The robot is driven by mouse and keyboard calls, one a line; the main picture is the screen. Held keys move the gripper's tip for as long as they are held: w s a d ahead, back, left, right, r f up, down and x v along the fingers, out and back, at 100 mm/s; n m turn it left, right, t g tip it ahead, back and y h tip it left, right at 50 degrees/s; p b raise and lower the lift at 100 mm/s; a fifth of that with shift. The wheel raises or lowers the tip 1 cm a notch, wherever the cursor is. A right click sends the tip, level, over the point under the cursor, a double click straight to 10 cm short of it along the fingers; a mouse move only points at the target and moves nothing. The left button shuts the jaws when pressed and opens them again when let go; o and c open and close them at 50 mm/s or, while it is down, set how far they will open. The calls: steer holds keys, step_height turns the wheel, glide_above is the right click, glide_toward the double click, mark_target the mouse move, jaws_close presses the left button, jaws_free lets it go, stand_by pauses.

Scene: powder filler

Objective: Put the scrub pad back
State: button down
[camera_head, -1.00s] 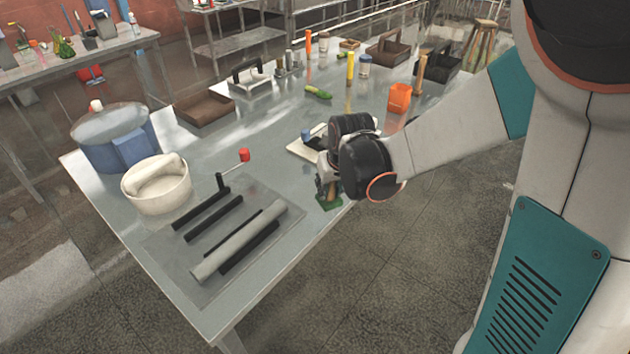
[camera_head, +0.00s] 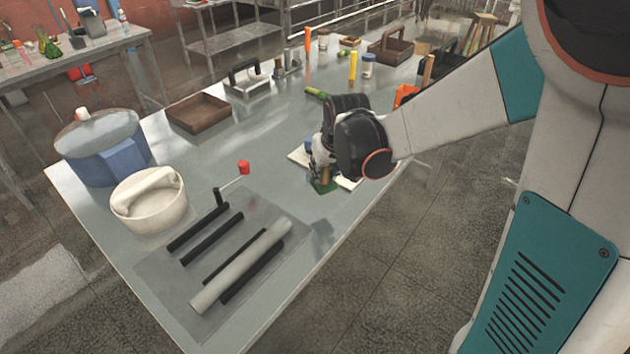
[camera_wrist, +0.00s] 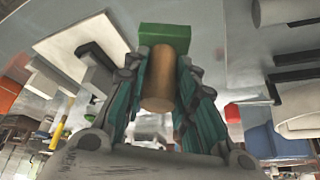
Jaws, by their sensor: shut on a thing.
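The scrub pad is a green block (camera_wrist: 165,36) with a brown cylindrical handle (camera_wrist: 160,80). My gripper (camera_wrist: 158,66) is shut on the handle, with a finger on each side and the green block beyond the fingertips. In the head view the green pad (camera_head: 325,186) shows below my gripper (camera_head: 322,168), near the table's front edge and beside a white board (camera_head: 299,157). I cannot tell whether the pad touches the table or the board.
A clear sheet (camera_head: 165,285) with black bars and a grey roller (camera_head: 240,264) lies to the left. A white bowl (camera_head: 150,212), blue pot (camera_head: 98,170) and brown tray (camera_head: 198,114) stand farther left. An orange holder (camera_head: 405,95) is at right.

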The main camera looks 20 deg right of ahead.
steer(key=shift+f+b, duration=1.15)
steer(key=shift+f, duration=3.25)
steer(key=shift+f, duration=0.2)
steer(key=c, duration=1.3)
jaws_free()
steer(key=shift+r, duration=0.1)
